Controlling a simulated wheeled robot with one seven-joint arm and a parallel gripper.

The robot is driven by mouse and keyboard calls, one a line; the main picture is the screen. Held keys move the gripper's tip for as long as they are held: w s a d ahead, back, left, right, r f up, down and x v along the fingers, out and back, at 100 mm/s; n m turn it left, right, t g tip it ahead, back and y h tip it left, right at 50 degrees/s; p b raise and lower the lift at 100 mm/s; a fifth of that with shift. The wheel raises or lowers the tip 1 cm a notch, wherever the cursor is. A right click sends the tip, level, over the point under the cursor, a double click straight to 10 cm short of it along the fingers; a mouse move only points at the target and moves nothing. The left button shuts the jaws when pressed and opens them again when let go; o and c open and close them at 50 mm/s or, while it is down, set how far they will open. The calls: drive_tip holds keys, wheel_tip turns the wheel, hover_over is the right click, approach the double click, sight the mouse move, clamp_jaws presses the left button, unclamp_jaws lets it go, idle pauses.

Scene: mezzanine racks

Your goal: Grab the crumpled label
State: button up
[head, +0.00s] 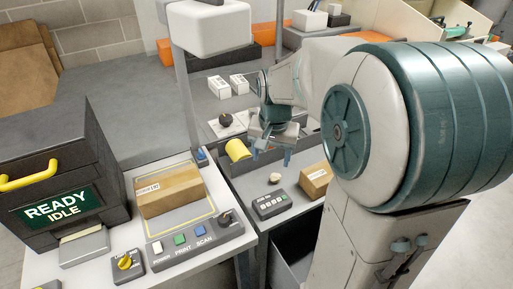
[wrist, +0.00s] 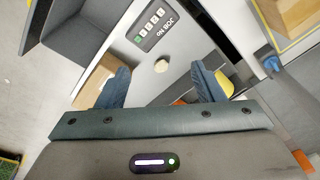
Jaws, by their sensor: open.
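The crumpled label (head: 275,178) is a small pale beige lump on the grey bench. It lies between a button pad and a cardboard box. In the wrist view the crumpled label (wrist: 161,65) shows between and beyond the two blue fingers. My gripper (head: 270,155) is open and points down, above and apart from the label. In the wrist view my gripper (wrist: 160,82) has nothing between its fingers.
A button pad (head: 270,203) and a small cardboard box (head: 315,181) stand close to the label. A yellow rounded object (head: 237,150) is left of my gripper. A printer panel (head: 195,240) and a larger box (head: 170,190) occupy the left bench.

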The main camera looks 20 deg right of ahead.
drive_tip(key=w+d+f+m+g, duration=0.1)
drive_tip(key=w+d+f+m, duration=0.5)
drive_tip(key=w, duration=0.5)
drive_tip(key=p, duration=0.2)
approach(276, 174)
drive_tip(key=f, duration=0.5)
drive_tip(key=shift+w+d, duration=0.3)
drive_tip(key=shift+d, duration=0.1)
drive_tip(key=f, duration=0.4)
drive_tip(key=shift+s+a+f+p, duration=0.1)
drive_tip(key=shift+s+a+p, duration=0.05)
drive_tip(key=shift+a+p, duration=0.25)
drive_tip(key=shift+f, duration=0.6)
drive_tip(key=c, duration=1)
